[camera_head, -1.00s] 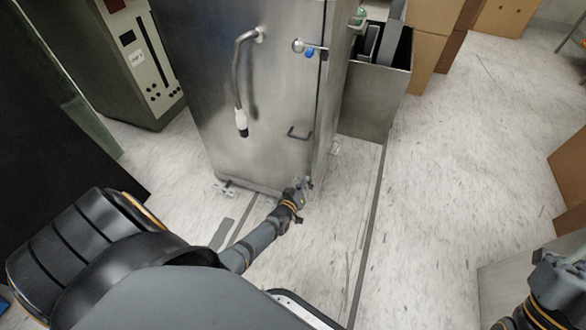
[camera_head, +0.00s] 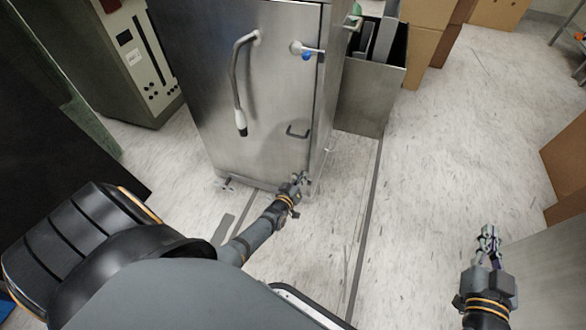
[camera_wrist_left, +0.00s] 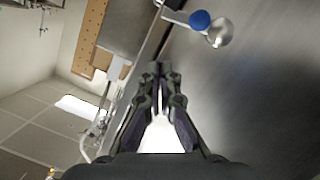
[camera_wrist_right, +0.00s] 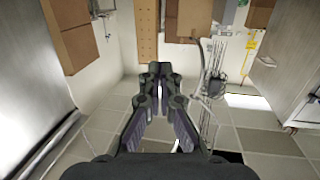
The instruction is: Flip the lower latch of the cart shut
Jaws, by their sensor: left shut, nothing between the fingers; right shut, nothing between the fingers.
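The cart is a steel cabinet (camera_head: 265,95) with a tall front door. Its upper latch (camera_head: 305,50), with a round pivot and a blue knob, lies across the door's right seam. The latch with the blue knob (camera_wrist_left: 203,21) also shows at the top of the left wrist view. My left gripper (camera_head: 299,179) is shut and empty, low at the door's bottom right corner. My right gripper (camera_head: 488,238) is shut and empty over the floor at the right, well away from the cart.
An open metal bin (camera_head: 365,105) stands right of the cart, with cardboard boxes (camera_head: 428,40) behind. A grey machine (camera_head: 135,65) stands at left.

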